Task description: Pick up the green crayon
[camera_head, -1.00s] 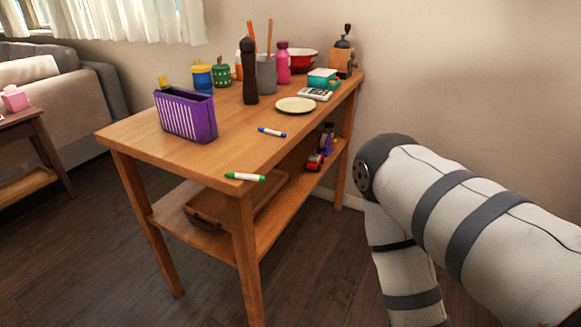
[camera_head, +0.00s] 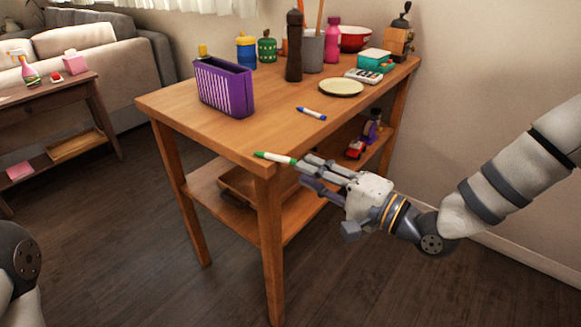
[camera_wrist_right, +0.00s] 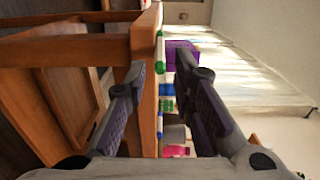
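The green crayon (camera_head: 275,158), white-bodied with green ends, lies on the near corner of the wooden table (camera_head: 190,118). It also shows in the right wrist view (camera_wrist_right: 160,52), ahead of the gap between my fingers. My right gripper (camera_head: 302,167) is at the table's near right edge, just right of the crayon, with its fingers pointing toward it. In the right wrist view my right gripper (camera_wrist_right: 161,72) is open, with nothing between its fingers. Whether a finger touches the crayon is not clear. My left gripper is not in view.
A blue crayon (camera_head: 311,113) lies farther back, near a cream plate (camera_head: 341,87). A purple basket (camera_head: 224,86) and a dark pepper mill (camera_head: 295,46) stand behind. The tabletop around the green crayon is clear. A lower shelf (camera_head: 212,196) runs below.

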